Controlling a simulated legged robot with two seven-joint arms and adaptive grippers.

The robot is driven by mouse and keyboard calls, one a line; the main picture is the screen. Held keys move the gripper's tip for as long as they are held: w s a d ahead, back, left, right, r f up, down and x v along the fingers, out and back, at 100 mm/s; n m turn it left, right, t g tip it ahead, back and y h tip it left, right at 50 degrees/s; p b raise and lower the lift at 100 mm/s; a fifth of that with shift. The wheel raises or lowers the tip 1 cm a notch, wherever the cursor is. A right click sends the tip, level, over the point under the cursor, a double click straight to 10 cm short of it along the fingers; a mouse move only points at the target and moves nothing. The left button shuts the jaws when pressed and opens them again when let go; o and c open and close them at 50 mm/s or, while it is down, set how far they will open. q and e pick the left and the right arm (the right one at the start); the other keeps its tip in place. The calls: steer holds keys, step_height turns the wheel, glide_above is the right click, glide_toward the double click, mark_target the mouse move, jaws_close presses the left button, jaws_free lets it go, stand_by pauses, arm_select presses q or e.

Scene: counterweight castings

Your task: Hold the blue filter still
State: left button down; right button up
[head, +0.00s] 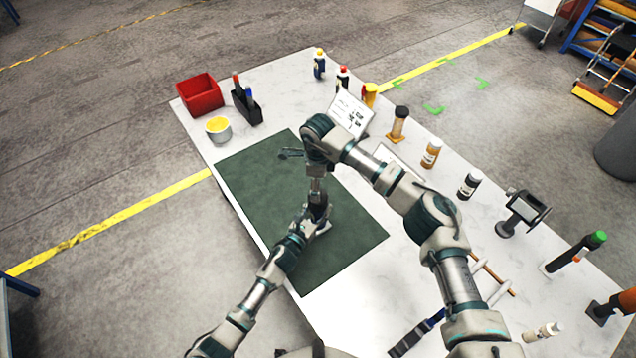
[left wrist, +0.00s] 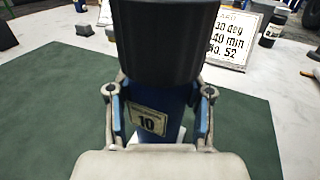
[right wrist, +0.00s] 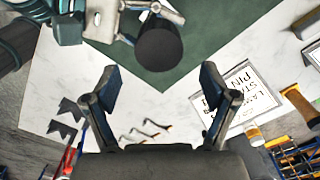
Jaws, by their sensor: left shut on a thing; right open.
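The blue filter (left wrist: 172,98) is an upright blue cylinder with a wide black top and a label reading 10. In the left wrist view my left gripper (left wrist: 160,115) has a finger on each side of it, shut on it. Its black top (right wrist: 160,45) shows in the right wrist view, just beyond my right gripper. My right gripper (right wrist: 158,82) is open, with nothing between its fingers. In the head view the arms largely hide the filter, and both grippers come close together over the green mat (head: 260,190). A white patch shows under the filter.
A red bin (head: 200,94), a cup with yellow contents (head: 218,129) and a black holder (head: 247,107) stand at the table's far left. Bottles, sign boards and tools line the right side. A small tool (head: 290,153) lies on the mat. The mat's left part is free.

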arm_select(q)
steer(key=shift+r, duration=0.1)
arm_select(e)
step_height(320, 180, down, 8)
steer(key=shift+f, duration=0.1)
stand_by(0.3)
steer(key=c, duration=1.2)
steer(key=m, duration=0.5)
steer(key=shift+m, duration=0.3)
steer(key=o, duration=1.3)
steer(key=shift+c, duration=0.2)
